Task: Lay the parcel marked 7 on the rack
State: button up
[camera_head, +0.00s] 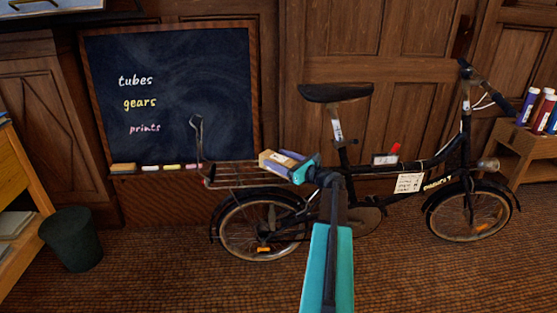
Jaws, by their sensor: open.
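A black bicycle (395,172) stands side-on, with its wire rack (232,177) over the rear wheel. A small tan parcel (271,160) with a purple-blue part beside it is at the right part of the rack, just behind the saddle. I cannot read a 7 on it, and cannot tell whether it rests fully on the rack. My teal gripper (304,170) is open, right up against the parcel's right end. My arm hides part of the bicycle frame behind it.
A blackboard (172,95) with a chalk ledge hangs behind the rack. A dark bin (72,240) stands at left beside a wooden desk (22,180). A low shelf with bottles (540,110) is at right. The rack's left part is bare.

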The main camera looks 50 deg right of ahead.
jog(key=s+d+p, duration=0.1)
jog(key=s+p, duration=0.2)
jog(key=s, duration=1)
jog(key=shift+s, duration=0.4)
